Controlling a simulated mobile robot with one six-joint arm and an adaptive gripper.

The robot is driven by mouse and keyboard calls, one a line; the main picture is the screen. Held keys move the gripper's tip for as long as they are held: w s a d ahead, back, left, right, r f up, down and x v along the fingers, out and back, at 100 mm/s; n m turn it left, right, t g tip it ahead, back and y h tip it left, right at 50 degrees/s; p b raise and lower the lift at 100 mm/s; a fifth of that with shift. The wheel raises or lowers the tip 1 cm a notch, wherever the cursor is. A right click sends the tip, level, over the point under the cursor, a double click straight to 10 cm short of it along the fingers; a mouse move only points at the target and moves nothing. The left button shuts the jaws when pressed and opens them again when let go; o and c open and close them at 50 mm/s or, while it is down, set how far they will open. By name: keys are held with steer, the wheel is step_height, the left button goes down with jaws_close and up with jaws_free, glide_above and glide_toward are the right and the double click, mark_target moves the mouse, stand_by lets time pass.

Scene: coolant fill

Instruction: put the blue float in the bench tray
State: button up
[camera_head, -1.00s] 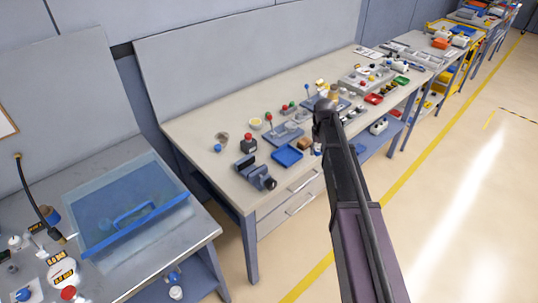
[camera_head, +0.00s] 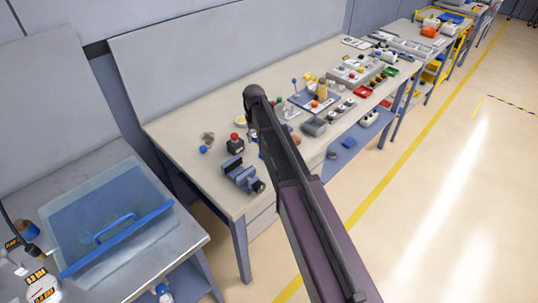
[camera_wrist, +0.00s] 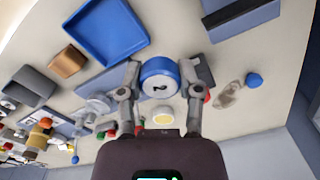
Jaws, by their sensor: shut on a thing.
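In the wrist view, my gripper (camera_wrist: 158,92) is shut on the blue float (camera_wrist: 158,69), a round blue piece with a pale grey face and a dark mark. It is held above the bench between both fingers. The blue bench tray (camera_wrist: 106,32) lies at the upper left of the wrist view, apart from the float, and its visible floor is empty. In the head view my arm crosses the bench; it hides the gripper, the float and most or all of the tray.
The workbench (camera_head: 180,125) carries a blue vise (camera_head: 243,176), a red-button box (camera_head: 235,145) and a small blue ball (camera_head: 203,149). A clear, blue-edged basin (camera_head: 110,215) stands at left.

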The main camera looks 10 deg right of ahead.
steer(key=shift+a+r, duration=0.1)
steer(key=shift+a, duration=0.15)
steer(key=shift+d, duration=0.1)
steer(key=w+d+f+n+b, duration=0.1)
steer(key=w+d+n, duration=0.2)
steer(key=d, duration=0.6)
steer(key=shift+f+n, duration=0.15)
steer(key=shift+n, duration=0.25)
steer(key=shift+w+f+b, duration=0.1)
steer(key=shift+f+b, duration=0.05)
steer(key=shift+b, duration=0.15)
step_height(320, 180, down, 6)
steer(key=b, duration=0.6)
steer(key=shift+a, duration=0.1)
steer(key=shift+f+b, duration=1.85)
steer(key=shift+f, duration=0.05)
steer(key=shift+f, duration=0.1)
